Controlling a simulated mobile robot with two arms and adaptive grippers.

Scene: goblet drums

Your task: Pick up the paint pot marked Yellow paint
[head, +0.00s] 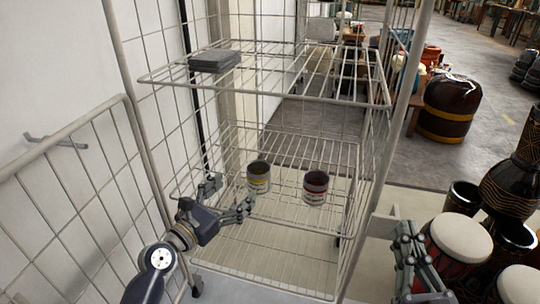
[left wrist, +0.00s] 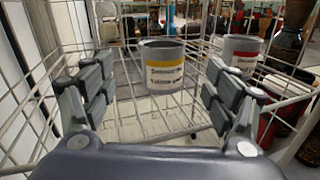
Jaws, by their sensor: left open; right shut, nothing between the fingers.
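The paint pot with a yellow band (head: 258,178) stands upright on the middle wire shelf of the rack. In the left wrist view this pot (left wrist: 162,68) shows a white label with dark print, partly readable, and it stands ahead between the fingers, apart from them. A second pot with a red band (head: 315,188) stands to its right, also seen in the left wrist view (left wrist: 240,55). My left gripper (head: 230,200) is open and empty, just in front and left of the yellow-banded pot. My right gripper (head: 408,250) is shut and empty, outside the rack at lower right.
The wire rack has an upper shelf (head: 300,92) above the pots, holding a dark flat box (head: 215,61). A mesh side panel (head: 70,200) stands at left. Several drums (head: 460,238) crowd the lower right. The shelf around the pots is otherwise bare.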

